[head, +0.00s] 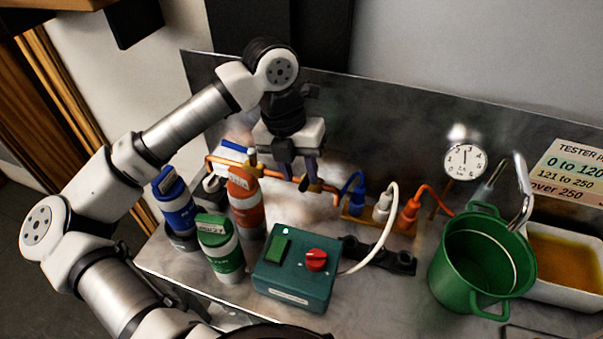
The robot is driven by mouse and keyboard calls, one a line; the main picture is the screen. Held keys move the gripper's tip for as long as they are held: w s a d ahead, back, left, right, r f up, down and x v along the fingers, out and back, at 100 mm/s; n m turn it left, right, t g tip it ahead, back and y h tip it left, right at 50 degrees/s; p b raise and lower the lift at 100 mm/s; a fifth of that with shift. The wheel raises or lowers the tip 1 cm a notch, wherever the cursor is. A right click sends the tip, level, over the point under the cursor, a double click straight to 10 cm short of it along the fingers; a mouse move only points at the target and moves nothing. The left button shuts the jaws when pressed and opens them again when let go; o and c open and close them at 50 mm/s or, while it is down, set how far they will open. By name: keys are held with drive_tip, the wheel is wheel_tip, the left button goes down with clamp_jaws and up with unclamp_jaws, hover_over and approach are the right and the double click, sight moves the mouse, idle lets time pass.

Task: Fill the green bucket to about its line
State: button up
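The green bucket (455,277) stands upright at the right of the metal counter. A pale line runs around its inner wall, and I see no clear water surface in it. A shiny metal spout (524,195) arches above the bucket's back right rim; no stream shows from it. My gripper (297,178) points down at the middle back of the counter, by the copper pipe (273,175). The pipe has a blue lever (234,146) near its left end. Whether the gripper's fingers touch the pipe, or hold anything, is unclear.
Blue (178,212), orange (245,205) and green (221,255) bottles stand at left. A teal box (294,279) with a red knob is in front. Coloured plugs (383,210) and cables, a gauge (464,161) and a white tray of amber liquid (570,294) crowd the right.

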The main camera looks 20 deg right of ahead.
drive_tip(key=shift+s+d+f, duration=0.1)
drive_tip(key=shift+d+f, duration=0.05)
drive_tip(key=shift+f, duration=0.55)
drive_tip(key=shift+d+f, duration=0.1)
drive_tip(key=shift+f, duration=0.55)
drive_tip(key=shift+c, duration=0.4)
clamp_jaws()
